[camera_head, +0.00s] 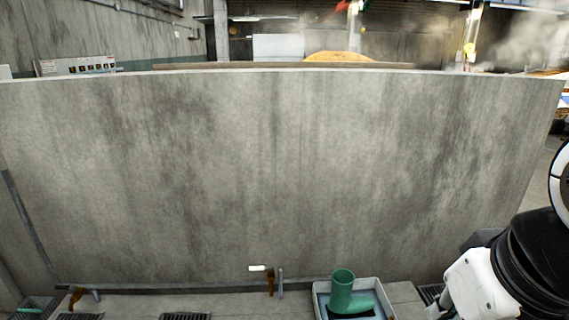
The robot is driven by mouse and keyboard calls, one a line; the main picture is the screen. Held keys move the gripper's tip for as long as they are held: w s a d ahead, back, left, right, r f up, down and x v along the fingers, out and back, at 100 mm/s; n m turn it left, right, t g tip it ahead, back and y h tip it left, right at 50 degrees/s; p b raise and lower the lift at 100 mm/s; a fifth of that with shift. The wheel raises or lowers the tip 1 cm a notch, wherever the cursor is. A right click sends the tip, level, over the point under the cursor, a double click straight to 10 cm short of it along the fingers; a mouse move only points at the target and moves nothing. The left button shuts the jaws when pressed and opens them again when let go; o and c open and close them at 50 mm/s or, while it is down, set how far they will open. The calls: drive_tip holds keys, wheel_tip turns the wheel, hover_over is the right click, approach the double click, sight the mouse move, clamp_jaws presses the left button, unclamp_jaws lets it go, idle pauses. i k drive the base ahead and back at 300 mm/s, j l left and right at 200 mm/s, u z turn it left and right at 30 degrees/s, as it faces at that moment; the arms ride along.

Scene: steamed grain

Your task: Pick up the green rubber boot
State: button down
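A green rubber boot (343,290) stands upright at the bottom of the view, right of centre, with its toe toward the right. It is in a shallow light-grey tray (318,296) with a dark bottom, and the tray's lower part is cut off by the picture edge. My arm shows at the lower right, in white and black, to the right of the tray. My gripper's fingertips are not in view, so I cannot see what it holds.
A tall stained concrete wall (250,170) fills most of the view behind the tray. Brown-handled taps (270,281) stick out low on it. Floor drains (186,316) lie at the bottom. A mound of grain (338,57) shows beyond the wall top.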

sight(341, 305)
drive_tip(key=i+j+u, duration=0.1)
drive_tip(key=i+j, duration=0.5)
drive_tip(key=i+u, duration=0.1)
drive_tip(key=i, duration=0.5)
